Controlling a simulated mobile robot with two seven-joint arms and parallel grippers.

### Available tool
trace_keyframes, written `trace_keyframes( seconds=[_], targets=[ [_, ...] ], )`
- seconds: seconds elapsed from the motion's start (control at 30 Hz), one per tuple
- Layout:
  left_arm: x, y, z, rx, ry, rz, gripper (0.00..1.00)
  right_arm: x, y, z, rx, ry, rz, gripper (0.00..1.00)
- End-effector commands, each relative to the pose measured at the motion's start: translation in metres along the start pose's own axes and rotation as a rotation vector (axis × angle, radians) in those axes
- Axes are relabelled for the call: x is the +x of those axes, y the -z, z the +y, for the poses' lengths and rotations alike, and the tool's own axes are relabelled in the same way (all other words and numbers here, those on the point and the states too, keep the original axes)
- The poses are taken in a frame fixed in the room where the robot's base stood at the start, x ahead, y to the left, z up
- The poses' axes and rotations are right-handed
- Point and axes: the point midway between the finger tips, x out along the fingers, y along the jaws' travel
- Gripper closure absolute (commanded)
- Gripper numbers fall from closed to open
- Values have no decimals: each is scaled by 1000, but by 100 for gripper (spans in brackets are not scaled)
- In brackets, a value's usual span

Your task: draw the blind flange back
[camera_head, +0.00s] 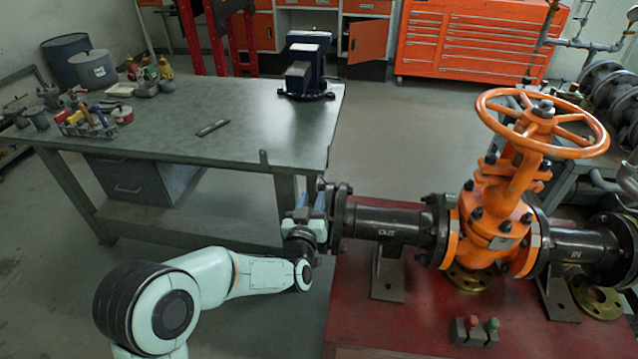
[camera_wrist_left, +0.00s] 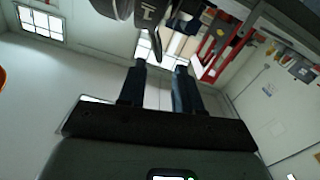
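The dark pipe marked OUT (camera_head: 385,222) runs left from the orange gate valve (camera_head: 495,205). At its left end are dark flange discs (camera_head: 341,215); I cannot clearly separate the blind flange from the pipe flange. My left gripper (camera_head: 317,203) is at the left side of these discs, close to them; contact cannot be told. In the left wrist view its two blue fingers (camera_wrist_left: 160,75) are apart with background showing between them. A dark rounded part (camera_wrist_left: 118,8) with a pale mark shows beyond the fingertips at the top. My right gripper is not in view.
A steel workbench (camera_head: 235,140) with a blue vise (camera_head: 306,68) stands behind my left arm. The red platform (camera_head: 430,315) carries the valve, pipe supports and a small button box (camera_head: 475,331). Brass rings (camera_head: 597,297) lie near the pipe. Open floor lies behind the valve.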

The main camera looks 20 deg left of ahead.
Motion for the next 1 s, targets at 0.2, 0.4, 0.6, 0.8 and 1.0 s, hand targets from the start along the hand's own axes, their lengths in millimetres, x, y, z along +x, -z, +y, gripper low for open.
trace_keyframes(
  seconds=[0.2, 0.4, 0.6, 0.8, 1.0],
  targets=[
    [42, 0, 0, 0, 0, 1, 66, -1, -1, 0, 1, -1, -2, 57],
    [62, 0, 0, 0, 0, 1, 66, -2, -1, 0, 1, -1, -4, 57],
    [68, 0, 0, -1, 0, 0, 66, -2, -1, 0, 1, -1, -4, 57],
    [68, 0, 0, -1, -1, 0, 69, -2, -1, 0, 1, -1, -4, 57],
    [68, 0, -1, 0, 1, 0, 100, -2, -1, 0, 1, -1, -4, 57]
  ],
)
